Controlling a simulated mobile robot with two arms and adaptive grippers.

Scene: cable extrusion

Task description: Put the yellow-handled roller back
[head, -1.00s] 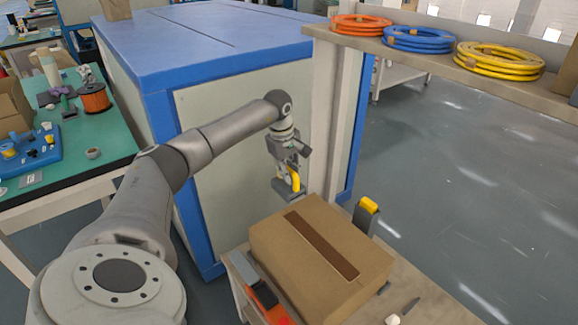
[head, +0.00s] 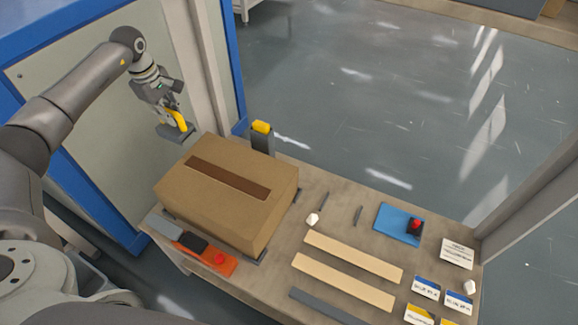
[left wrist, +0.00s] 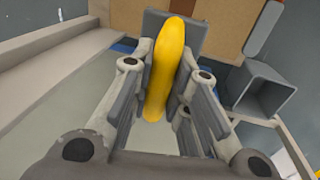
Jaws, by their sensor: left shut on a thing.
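The yellow-handled roller (head: 179,119) is in my left gripper (head: 168,107), in the head view. Its curved yellow handle is between the fingers, and its grey block hangs at the lower end, just beyond the cardboard box's far-left corner. The handle also fills the middle of the left wrist view (left wrist: 167,65), with finger links on both sides. A grey upright holder with a yellow top (head: 262,138) stands behind the box. An open grey square tube (left wrist: 262,95) shows at the right of the left wrist view. My right gripper is out of view.
The cardboard box (head: 227,197) with a brown strip sits on the wooden table (head: 345,215). An orange-and-black tool (head: 205,252) lies at its front. Pale strips (head: 350,257), a blue plate (head: 398,224) and several labels lie to the right. A pale post rises behind the gripper.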

